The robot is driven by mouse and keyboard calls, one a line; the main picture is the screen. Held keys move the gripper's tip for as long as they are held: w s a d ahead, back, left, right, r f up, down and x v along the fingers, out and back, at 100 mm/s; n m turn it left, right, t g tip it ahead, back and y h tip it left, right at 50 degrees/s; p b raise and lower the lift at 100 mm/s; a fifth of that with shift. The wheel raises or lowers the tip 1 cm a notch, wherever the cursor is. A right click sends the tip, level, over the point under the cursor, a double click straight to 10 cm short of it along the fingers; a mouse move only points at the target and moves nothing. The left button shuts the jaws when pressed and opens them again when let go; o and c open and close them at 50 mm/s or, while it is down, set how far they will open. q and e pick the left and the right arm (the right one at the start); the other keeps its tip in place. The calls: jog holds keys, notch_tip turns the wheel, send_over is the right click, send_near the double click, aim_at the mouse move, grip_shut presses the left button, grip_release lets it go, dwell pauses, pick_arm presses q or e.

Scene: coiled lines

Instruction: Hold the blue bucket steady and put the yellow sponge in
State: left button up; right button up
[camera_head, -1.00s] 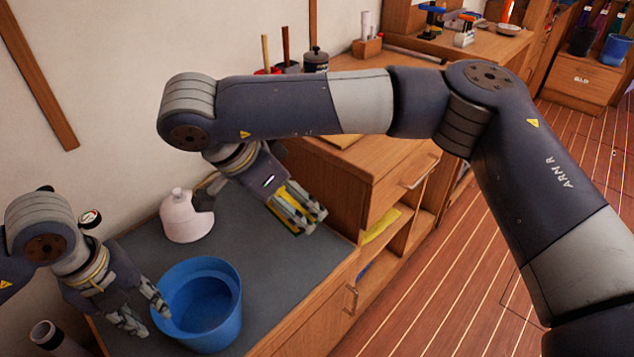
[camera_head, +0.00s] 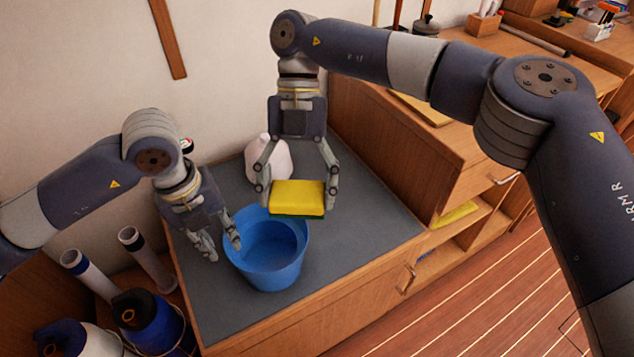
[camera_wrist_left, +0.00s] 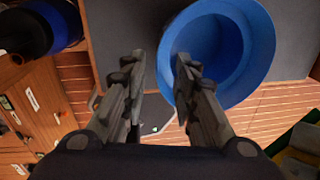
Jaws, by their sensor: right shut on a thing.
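The blue bucket (camera_head: 268,270) stands upright on the grey counter top; it also shows in the left wrist view (camera_wrist_left: 262,50). My left gripper (camera_head: 222,248) is open at the bucket's left rim. In the left wrist view its fingers (camera_wrist_left: 158,62) are apart, the right one overlapping the rim and the left one outside it. Whether they touch the bucket I cannot tell. The yellow sponge (camera_head: 298,194), with a green underside, is held level between the fingers of my right gripper (camera_head: 297,200). It appears above the bucket's far right rim. The bucket's inside looks empty of solid things.
A pale pink jug (camera_head: 268,160) stands behind the bucket, partly hidden by my right gripper. The grey counter (camera_head: 365,225) is clear right of the bucket. A wooden cabinet (camera_head: 385,145) rises at the right. White tubes (camera_head: 90,272) and a blue container (camera_head: 150,318) stand at lower left.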

aim_at(279, 190)
jog(key=a+m+y, duration=0.1)
jog(key=m, duration=0.1)
jog(key=a+m+y, duration=0.1)
jog(key=m, duration=0.1)
jog(key=a+m+t+y, duration=0.1)
jog(key=m, duration=0.2)
jog(key=shift+s+a+f, duration=0.1)
jog(key=shift+s+f, duration=0.1)
jog(key=shift+f, duration=0.1)
jog(key=m+y, duration=0.1)
jog(key=a+m+t, duration=0.1)
jog(key=m, duration=0.1)
jog(key=shift+a+f+y, duration=0.1)
jog(key=shift+a+y, duration=0.15)
jog(key=shift+y, duration=0.15)
pick_arm(q)
jog(key=f, duration=0.4)
jog(key=d+f, duration=0.1)
jog(key=f, duration=0.7)
jog(key=shift+w+d, duration=0.2)
jog(key=shift+w, duration=0.2)
pick_arm(e)
jog(key=m, duration=0.1)
jog(key=a+m+t, duration=0.1)
jog(key=m, duration=0.1)
jog(key=a+m+t+y, duration=0.1)
jog(key=shift+w+f+m, duration=0.2)
jog(key=shift+w+m, duration=0.1)
pick_arm(q)
grip_shut()
